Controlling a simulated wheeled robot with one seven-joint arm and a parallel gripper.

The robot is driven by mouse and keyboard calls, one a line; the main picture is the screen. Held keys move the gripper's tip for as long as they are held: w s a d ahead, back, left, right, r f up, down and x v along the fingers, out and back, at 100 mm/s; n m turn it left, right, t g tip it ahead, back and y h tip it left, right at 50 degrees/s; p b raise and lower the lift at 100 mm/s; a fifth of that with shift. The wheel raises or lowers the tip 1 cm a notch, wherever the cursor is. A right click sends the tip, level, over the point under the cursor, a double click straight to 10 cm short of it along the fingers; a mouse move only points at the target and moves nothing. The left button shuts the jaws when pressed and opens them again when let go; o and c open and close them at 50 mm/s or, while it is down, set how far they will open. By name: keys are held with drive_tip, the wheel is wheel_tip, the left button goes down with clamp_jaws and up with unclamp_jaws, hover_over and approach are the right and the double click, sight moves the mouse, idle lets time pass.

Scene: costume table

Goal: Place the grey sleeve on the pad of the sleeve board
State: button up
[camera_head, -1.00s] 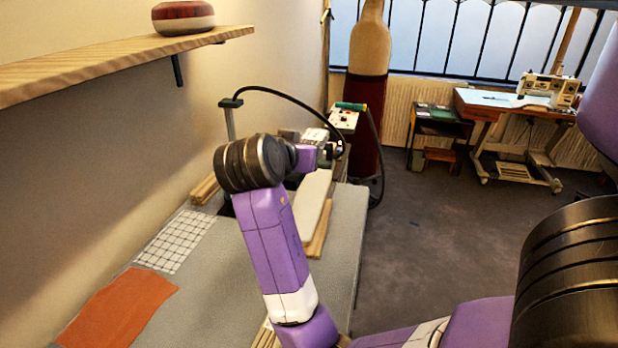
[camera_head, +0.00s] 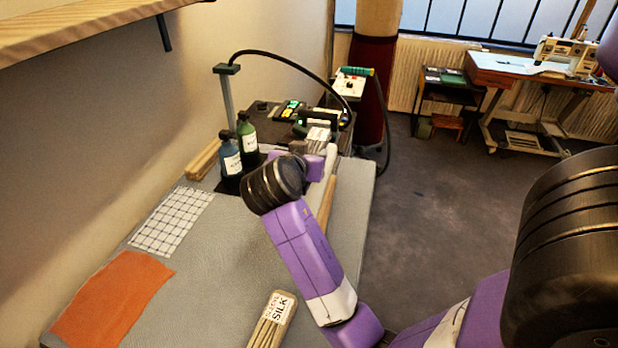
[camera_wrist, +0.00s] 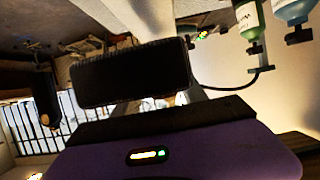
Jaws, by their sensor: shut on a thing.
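My gripper (camera_head: 314,150) is at the far end of the table, by the sleeve board, partly hidden by my own wrist. In the wrist view a wide dark block with rounded corners, which I take to be the grey sleeve (camera_wrist: 130,75) in shadow, lies across the front of my gripper, which is shut on it. The sleeve board shows as a wooden edge (camera_head: 327,205) with a pale pad (camera_head: 331,160) above it; my arm covers most of both. I cannot tell whether the sleeve touches the pad.
Two labelled bottles (camera_head: 238,150) stand left of my wrist. Behind is a dark unit with lit buttons (camera_head: 290,110) and a black hose (camera_head: 295,65). A gridded cloth (camera_head: 172,220) and an orange cloth (camera_head: 112,298) lie on the left. A wooden piece marked SILK (camera_head: 272,322) is in front.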

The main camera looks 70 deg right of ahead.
drive_tip(key=shift+f, duration=3.95)
drive_tip(key=shift+f, duration=0.15)
drive_tip(key=o, duration=1.4)
drive_tip(key=shift+r+p, duration=0.3)
drive_tip(key=shift+p, duration=0.05)
drive_tip(key=b+v, duration=0.2)
drive_tip(key=v, duration=1)
drive_tip(key=shift+a+f, duration=0.1)
drive_tip(key=shift+f, duration=0.05)
